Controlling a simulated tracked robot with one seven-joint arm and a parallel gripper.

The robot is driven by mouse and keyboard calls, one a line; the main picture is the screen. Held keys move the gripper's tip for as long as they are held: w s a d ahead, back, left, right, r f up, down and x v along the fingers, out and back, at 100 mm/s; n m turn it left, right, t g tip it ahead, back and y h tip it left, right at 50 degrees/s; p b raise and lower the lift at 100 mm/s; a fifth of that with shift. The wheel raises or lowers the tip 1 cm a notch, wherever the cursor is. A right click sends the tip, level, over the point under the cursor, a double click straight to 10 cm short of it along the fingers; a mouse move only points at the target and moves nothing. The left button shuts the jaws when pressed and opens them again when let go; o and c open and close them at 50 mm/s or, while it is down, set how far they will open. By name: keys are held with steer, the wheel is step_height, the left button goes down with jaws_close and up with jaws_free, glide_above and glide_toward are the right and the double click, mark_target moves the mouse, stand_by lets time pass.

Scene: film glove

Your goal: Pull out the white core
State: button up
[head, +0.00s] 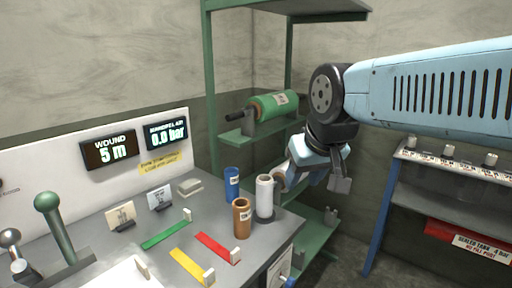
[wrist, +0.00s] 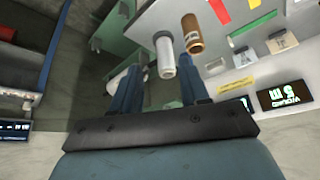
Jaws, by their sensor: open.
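The white core (head: 264,195) stands upright at the right end of the grey bench, on a dark round base. My gripper (head: 312,180) hangs just to its right in the head view, over the bench's edge. In the wrist view the white core (wrist: 165,56) shows between the tips of my two blue fingers (wrist: 160,72). The fingers are apart and not closed on it; I cannot tell whether either touches it. A brown core (head: 242,218) and a blue core (head: 232,184) stand close by on the left. The brown one also shows in the wrist view (wrist: 192,34).
A green roll (head: 272,105) sits on the green rack's shelf behind. Red (head: 217,247), yellow (head: 191,266) and green (head: 166,230) strips lie on the bench. The displays read wound 5 m (head: 109,151) and 0.0 bar (head: 167,134). Floor shows right of the bench.

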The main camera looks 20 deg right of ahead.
steer(key=o, duration=0.3)
steer(key=shift+w+r, duration=0.15)
steer(key=shift+w, duration=0.15)
steer(key=o, duration=0.4)
steer(key=w+m+g, duration=0.1)
steer(key=w+g, duration=0.1)
steer(key=w, duration=0.9)
steer(key=shift+d+r+m+g, duration=0.3)
steer(key=shift+r, duration=0.15)
steer(key=m+g, duration=0.2)
steer(key=g, duration=0.1)
glide_above(265, 187)
steer(key=w, duration=0.2)
step_height(265, 187, down, 5)
steer(key=f, duration=1.3)
steer(key=shift+w+d+f, duration=0.2)
steer(key=shift+d+f, duration=0.15)
steer(key=shift+d, duration=0.05)
steer(key=shift+c, duration=0.3)
steer(key=c, duration=1)
